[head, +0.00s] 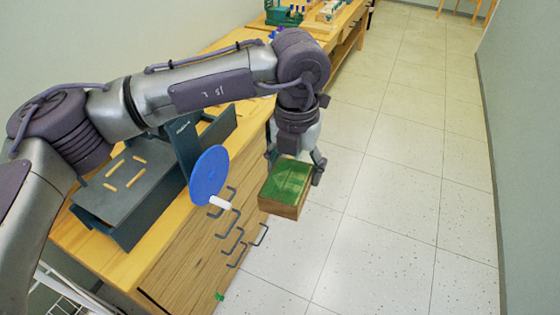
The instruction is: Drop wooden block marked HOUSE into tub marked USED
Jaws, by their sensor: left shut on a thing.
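A wooden block (286,188) with a green top face and bare wood sides hangs below my left gripper (295,164). The gripper is shut on the block and holds it in the air, past the table's drawer side and over the floor. No HOUSE marking can be read on the faces that show. I see no tub marked USED in this view. My right gripper is not in view.
A dark press (150,180) with a blue wheel (209,175) stands on the wooden table (152,262), left of the block. Handled drawers (215,255) face the aisle. The tiled floor (395,200) to the right is clear up to the wall (525,130).

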